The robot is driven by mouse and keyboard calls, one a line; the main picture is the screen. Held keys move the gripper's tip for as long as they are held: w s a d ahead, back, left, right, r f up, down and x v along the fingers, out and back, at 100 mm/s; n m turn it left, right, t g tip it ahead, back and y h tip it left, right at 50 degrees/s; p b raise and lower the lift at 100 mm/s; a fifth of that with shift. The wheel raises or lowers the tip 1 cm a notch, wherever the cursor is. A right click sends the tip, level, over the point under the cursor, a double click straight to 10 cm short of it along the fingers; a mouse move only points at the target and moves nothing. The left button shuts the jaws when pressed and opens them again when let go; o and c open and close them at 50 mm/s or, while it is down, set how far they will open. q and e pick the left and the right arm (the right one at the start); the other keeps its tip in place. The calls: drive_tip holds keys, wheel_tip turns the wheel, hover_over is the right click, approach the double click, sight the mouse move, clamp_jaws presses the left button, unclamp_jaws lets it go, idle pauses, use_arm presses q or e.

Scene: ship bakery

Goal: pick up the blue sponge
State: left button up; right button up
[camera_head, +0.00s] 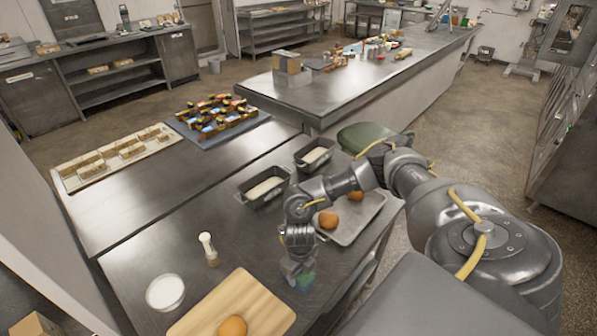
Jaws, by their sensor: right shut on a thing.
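My right gripper (294,272) points down over the steel table near its front right part, just right of the wooden board. It is shut on the blue sponge (305,283), which shows as a small blue-green patch at the fingertips. The fingers hide most of the sponge, and I cannot tell whether it touches the table. My left gripper is not in view.
A wooden board (240,302) with a round bun (232,327), a white bowl (165,291) and a brush (208,248) stand left of the gripper. Loaf tins (264,187) and a tray (369,212) with buns lie behind. The table's right edge is close.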

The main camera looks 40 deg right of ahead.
drive_tip(key=shift+r, duration=0.1)
drive_tip(key=shift+r, duration=0.5)
drive_tip(key=s+d+r+b, duration=0.3)
drive_tip(key=s+d+r, duration=0.6)
drive_tip(key=r, duration=0.3)
drive_tip(key=shift+s+d+b, duration=0.4)
drive_tip(key=shift+s, duration=0.15)
drive_tip(key=shift+f, duration=0.1)
drive_tip(key=o, duration=0.4)
drive_tip(key=shift+c, duration=1.4)
